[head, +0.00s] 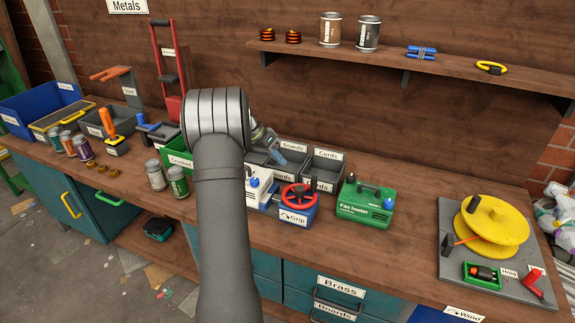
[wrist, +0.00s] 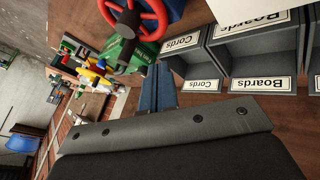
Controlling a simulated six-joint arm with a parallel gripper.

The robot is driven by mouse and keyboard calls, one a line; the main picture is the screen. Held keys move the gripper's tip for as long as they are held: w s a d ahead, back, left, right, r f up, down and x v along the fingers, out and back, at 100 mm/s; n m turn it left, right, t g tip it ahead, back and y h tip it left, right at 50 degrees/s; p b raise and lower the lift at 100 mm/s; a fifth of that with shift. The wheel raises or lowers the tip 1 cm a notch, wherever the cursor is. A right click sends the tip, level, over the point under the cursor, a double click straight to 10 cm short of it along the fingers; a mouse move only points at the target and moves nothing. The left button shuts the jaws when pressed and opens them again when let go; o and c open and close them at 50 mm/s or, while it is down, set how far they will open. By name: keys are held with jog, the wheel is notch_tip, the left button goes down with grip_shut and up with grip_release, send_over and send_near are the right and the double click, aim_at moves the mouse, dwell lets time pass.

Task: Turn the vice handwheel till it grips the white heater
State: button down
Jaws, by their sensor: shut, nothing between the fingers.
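The vice has a red handwheel (head: 298,196) and a blue body (head: 297,217) labelled Grip. In the wrist view the handwheel (wrist: 160,22) is at the top, cut off by the edge. The white heater (head: 257,186) stands left of the handwheel, partly hidden by my arm. Part of a white surface (wrist: 240,8), perhaps the heater, shows at the top of the wrist view. I cannot tell how the vice jaws sit against it. My gripper (head: 292,147) is behind and above the vice. Its blue fingers (wrist: 158,68) are shut and empty, apart from the wheel.
A green fan heater (head: 365,205) stands right of the vice. Grey bins (head: 325,165) labelled Cords and Boards are behind it. Two cans (head: 177,182) stand left of my arm. A yellow reel (head: 492,220) is at the far right. Bare bench lies between fan heater and reel.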

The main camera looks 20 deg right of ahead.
aim_at(309, 191)
jog(key=x, duration=0.8)
jog(key=shift+s+d+f, duration=0.2)
jog(key=shift+d+f, duration=0.05)
jog(key=s, duration=0.1)
jog(key=s+d, duration=0.1)
jog(key=shift+s+d+r, duration=0.1)
jog(key=shift+s+d, duration=0.05)
jog(key=shift+s, duration=0.25)
jog(key=shift+s+d, duration=0.1)
jog(key=shift+s, duration=0.1)
jog(key=shift+s+d+m+g+y, duration=0.1)
jog(key=shift+s+m+g+y, duration=0.15)
jog(key=shift+m, duration=0.3)
jog(key=shift+d+m+g+y, duration=0.15)
jog(key=shift+m+g, duration=0.2)
jog(key=shift+m, duration=0.2)
jog(key=shift+s+d+m+g+y, duration=0.1)
jog(key=shift+s+m+g+y, duration=0.2)
jog(key=shift+m, duration=0.5)
jog(key=m+y, duration=0.1)
jog(key=s+m+g, duration=0.1)
jog(key=m, duration=0.1)
jog(key=shift+d+g+y, duration=0.15)
jog(key=shift+g+y, duration=0.15)
jog(key=shift+y, duration=0.1)
jog(key=shift+s, duration=0.1)
jog(key=shift+s+d, duration=0.1)
jog(key=shift+s, duration=0.05)
